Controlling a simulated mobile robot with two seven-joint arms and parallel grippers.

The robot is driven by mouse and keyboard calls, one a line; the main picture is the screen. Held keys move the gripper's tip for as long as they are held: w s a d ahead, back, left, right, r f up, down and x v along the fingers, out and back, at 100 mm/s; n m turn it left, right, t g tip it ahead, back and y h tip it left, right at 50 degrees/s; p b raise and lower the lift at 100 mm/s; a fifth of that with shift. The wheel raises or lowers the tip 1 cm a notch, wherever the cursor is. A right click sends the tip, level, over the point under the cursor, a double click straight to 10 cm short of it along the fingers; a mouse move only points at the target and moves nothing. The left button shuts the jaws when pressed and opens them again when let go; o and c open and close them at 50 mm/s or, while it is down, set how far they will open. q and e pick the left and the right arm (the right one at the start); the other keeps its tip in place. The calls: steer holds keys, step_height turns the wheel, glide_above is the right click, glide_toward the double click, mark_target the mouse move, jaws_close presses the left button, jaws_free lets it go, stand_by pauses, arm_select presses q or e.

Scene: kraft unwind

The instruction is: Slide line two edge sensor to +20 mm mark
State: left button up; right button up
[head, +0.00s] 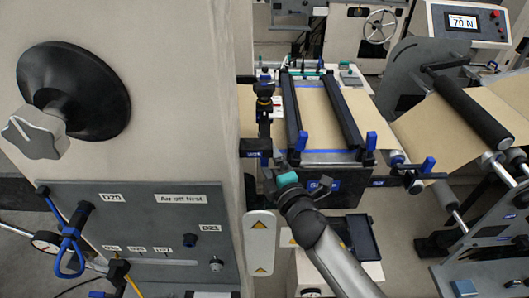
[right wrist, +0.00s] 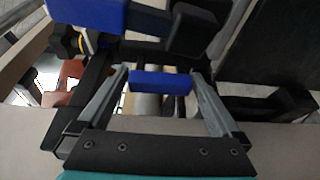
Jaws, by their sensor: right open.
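My right arm reaches up from the bottom in the head view, with its teal-marked gripper (head: 278,170) at the near left corner of the web frame. In the right wrist view its two grey fingers (right wrist: 160,75) are apart, with a small blue block (right wrist: 160,83) showing between their tips; I cannot tell whether they touch it. The brown web (head: 318,118) runs between two dark rails. A dark fitting with an orange ring (head: 264,92) stands at the frame's left side. I cannot tell which part is the line two edge sensor, and no +20 mm mark is readable. My left gripper is not in view.
A beige column (head: 170,120) with a large black knob (head: 70,90) fills the left. A grey valve panel (head: 140,235) is below it. Blue clamp levers (head: 428,164) and rollers (head: 470,110) stand to the right. A display (head: 462,22) reads 70 N.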

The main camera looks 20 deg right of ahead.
steer(key=shift+w, duration=0.25)
steer(key=shift+c, duration=0.4)
jaws_close()
stand_by(0.4)
